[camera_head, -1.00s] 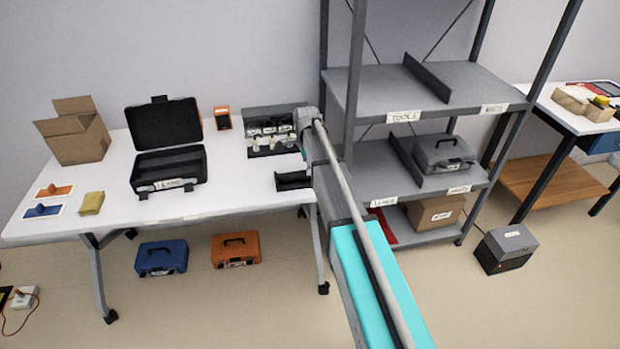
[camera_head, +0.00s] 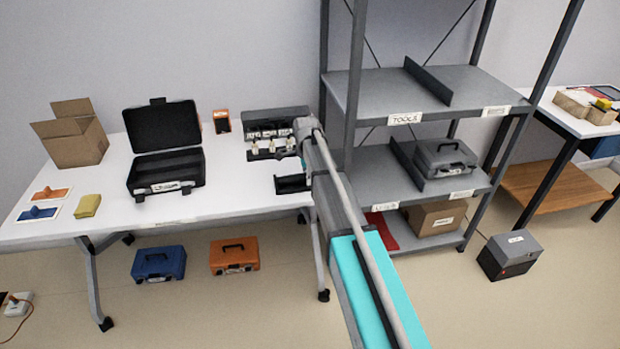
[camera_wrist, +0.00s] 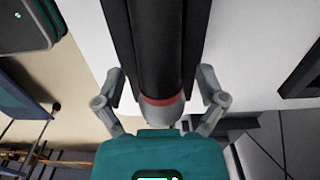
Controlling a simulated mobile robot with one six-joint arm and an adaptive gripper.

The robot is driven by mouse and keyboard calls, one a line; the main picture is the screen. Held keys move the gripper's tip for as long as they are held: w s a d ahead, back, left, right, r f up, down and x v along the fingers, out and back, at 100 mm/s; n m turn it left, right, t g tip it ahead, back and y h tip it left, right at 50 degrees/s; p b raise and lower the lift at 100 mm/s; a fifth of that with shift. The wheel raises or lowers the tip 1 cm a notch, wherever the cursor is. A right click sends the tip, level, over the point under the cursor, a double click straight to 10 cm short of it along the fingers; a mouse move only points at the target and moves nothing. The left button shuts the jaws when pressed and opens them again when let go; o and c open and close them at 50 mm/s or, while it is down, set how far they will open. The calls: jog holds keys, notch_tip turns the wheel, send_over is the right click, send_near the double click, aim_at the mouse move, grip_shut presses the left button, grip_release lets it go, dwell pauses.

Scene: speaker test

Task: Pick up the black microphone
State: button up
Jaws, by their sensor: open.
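A black cylinder with a red ring and a grey end, which looks like the black microphone (camera_wrist: 163,50), runs down the middle of the wrist view. A wider dark surface lies behind it. My gripper (camera_wrist: 161,78) is open, with one finger on each side of the cylinder. I cannot tell whether either finger touches it. In the head view, my arm's end is beside a grey rack (camera_head: 276,113) with several small light-coloured items, at the right of the white table. My fingers and the microphone cannot be made out clearly there.
An open black case (camera_head: 165,163), a cardboard box (camera_head: 75,143) and an orange item (camera_head: 222,121) stand on the white table (camera_head: 110,190). A small black tray (camera_head: 290,184) lies near my arm. A grey shelf unit (camera_head: 410,95) stands close on the right.

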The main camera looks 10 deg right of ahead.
grip_shut()
dwell(0.3)
jog(key=shift+r, duration=0.15)
notch_tip(320, 180, up, 3)
jog(key=p, duration=0.2)
jog(key=shift+f+p, duration=0.2)
jog(key=shift+p, duration=0.2)
jog(key=s+a+r+p, duration=0.3)
jog(key=s+r+p, duration=0.7)
jog(key=s, duration=0.3)
jog(key=shift+s+a, duration=0.25)
jog(key=shift+a, duration=0.1)
jog(key=shift+r, duration=0.1)
